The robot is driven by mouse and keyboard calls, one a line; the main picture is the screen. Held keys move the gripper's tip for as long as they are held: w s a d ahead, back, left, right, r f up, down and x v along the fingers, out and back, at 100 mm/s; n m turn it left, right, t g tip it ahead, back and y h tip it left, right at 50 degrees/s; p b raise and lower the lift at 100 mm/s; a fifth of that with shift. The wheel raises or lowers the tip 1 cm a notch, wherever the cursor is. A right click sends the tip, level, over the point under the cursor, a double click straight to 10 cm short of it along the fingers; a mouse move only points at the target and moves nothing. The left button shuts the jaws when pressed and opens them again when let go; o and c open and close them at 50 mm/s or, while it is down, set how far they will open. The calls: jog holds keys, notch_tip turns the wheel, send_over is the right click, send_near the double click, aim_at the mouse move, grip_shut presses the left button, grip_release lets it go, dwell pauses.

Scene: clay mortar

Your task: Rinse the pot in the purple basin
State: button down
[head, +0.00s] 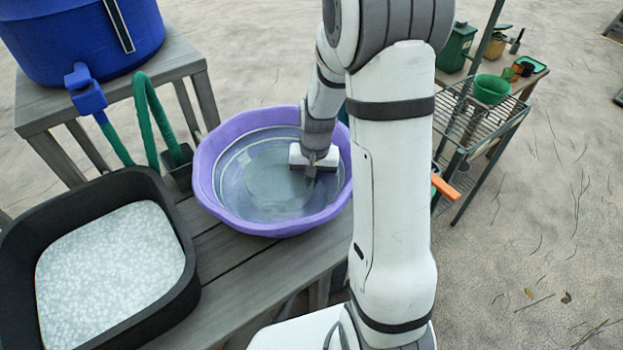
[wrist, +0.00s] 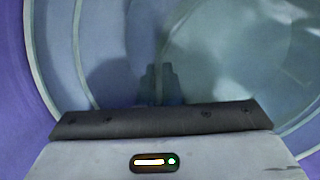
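The purple basin (head: 207,185) sits on the grey wooden bench and holds clear water. My gripper (head: 311,171) points down into the right part of the basin, at or just above the water. In the wrist view the basin's purple wall (wrist: 12,90) and the pale ringed bottom show past my gripper's dark edge. No pot shows clearly in the basin or in my gripper. The fingers are too small and dark to tell whether they are apart. A green pot (head: 492,90) stands on the wire rack at the right; whether it is the task's pot I cannot tell.
A black tub (head: 180,250) of white pellets stands left of the basin. A blue water barrel (head: 60,40) with tap and green hose (head: 145,120) stands behind it. The wire rack (head: 510,118) is at right, with an orange handle (head: 445,187) nearby. Sandy ground lies around.

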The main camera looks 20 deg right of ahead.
notch_tip(320, 180, up, 16)
jog(key=p, duration=1.1)
jog(key=shift+r, duration=0.15)
dwell(0.8)
